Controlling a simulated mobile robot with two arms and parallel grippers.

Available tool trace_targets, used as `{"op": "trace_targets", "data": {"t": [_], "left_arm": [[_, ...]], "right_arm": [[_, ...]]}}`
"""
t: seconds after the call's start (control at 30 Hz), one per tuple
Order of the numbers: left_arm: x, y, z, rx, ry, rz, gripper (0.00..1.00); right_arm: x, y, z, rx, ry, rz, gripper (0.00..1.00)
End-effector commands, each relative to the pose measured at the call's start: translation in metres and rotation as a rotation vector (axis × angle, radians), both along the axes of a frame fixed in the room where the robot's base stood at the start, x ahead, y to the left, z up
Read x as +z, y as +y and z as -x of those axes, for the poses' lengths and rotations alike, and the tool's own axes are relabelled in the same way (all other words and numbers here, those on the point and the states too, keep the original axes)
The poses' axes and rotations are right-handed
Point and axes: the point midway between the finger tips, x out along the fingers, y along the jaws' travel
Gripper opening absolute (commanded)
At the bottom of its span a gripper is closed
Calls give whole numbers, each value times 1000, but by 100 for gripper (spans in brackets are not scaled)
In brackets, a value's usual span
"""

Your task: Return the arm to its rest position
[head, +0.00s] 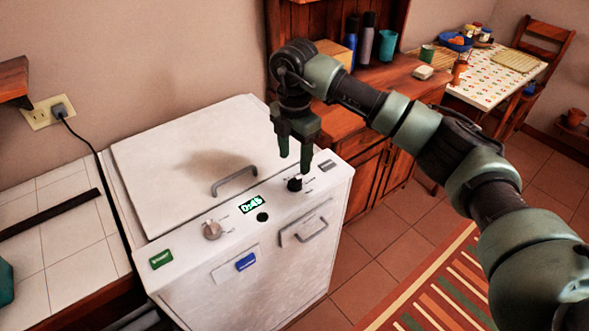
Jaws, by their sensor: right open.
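My right arm comes in from the right and bends down over the white appliance (165,165). My right gripper (295,160) points down, open and empty, above the black knob (294,184) on the appliance's front panel. I cannot tell whether a fingertip touches the knob. My left gripper is not in view.
The appliance has a closed lid with a handle (234,181), a silver knob (212,229), a lit display (250,205), a green button (160,259) and a blue button (246,262). A wooden cabinet (368,180) with bottles (366,40) stands behind. A striped rug (440,290) lies at right.

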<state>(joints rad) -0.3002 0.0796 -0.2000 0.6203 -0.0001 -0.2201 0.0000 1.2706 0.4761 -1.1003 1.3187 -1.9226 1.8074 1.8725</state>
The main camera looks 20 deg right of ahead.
Motion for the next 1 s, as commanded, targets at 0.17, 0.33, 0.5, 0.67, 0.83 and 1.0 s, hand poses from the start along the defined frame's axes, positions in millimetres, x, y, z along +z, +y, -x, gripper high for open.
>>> {"op": "trace_targets", "data": {"t": [0.17,0.33,0.5,0.67,0.83,1.0], "left_arm": [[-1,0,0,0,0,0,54],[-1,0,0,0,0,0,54],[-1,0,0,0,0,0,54],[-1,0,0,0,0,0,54],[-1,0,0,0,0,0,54],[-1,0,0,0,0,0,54]], "right_arm": [[6,0,0,0,0,0,55],[6,0,0,0,0,0,55],[6,0,0,1,0,0,55],[-4,22,5,54,-1,-73,55],[-25,116,30,248,-35,-412,55],[6,234,75,392,-163,-968,55]]}}
